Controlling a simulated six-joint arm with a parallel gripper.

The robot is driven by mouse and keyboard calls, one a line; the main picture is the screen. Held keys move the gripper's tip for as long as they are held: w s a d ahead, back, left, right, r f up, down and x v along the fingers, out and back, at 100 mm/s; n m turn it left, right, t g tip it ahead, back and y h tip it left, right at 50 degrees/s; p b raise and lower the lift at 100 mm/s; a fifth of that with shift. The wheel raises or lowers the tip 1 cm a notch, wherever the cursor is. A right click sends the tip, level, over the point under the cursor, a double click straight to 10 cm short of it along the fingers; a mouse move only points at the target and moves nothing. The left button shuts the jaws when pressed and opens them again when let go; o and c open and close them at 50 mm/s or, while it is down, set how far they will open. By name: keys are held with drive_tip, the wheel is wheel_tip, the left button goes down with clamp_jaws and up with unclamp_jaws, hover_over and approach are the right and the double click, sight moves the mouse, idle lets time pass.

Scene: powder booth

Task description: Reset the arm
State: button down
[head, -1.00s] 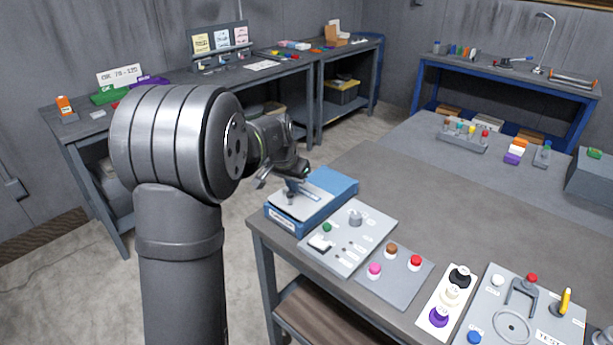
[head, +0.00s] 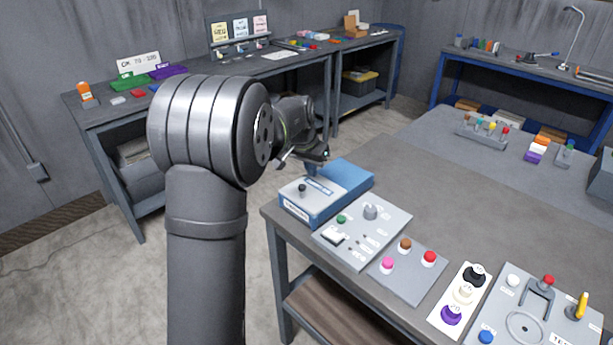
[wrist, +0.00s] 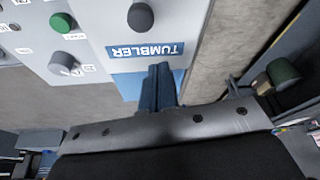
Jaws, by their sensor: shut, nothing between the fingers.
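My gripper (head: 316,166) hangs at the far left edge of the blue and grey tumbler box (head: 345,182), at the near-left corner of the large table. In the wrist view my gripper's fingers (wrist: 158,85) are together and empty, just short of the upside-down TUMBLER label (wrist: 145,50). The box's black knob (head: 302,188) stands clear of the fingers; it also shows in the wrist view (wrist: 140,16). I cannot tell from these frames whether the fingertips touch the box.
Beside the box lies a grey panel (head: 375,248) with a green button and a grey knob. Further right are a plate (head: 410,278) with coloured knobs and a white strip (head: 441,320). The middle of the large table (head: 440,180) is bare.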

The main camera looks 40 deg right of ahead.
drive_tip(key=v, duration=0.9)
drive_tip(key=x, duration=0.9)
drive_tip(key=a, duration=0.2)
drive_tip(key=shift+s+a+f, duration=0.3)
drive_tip(key=shift+s+f, duration=0.05)
drive_tip(key=shift+f, duration=0.05)
drive_tip(key=shift+s+a, duration=0.1)
drive_tip(key=shift+a, duration=0.25)
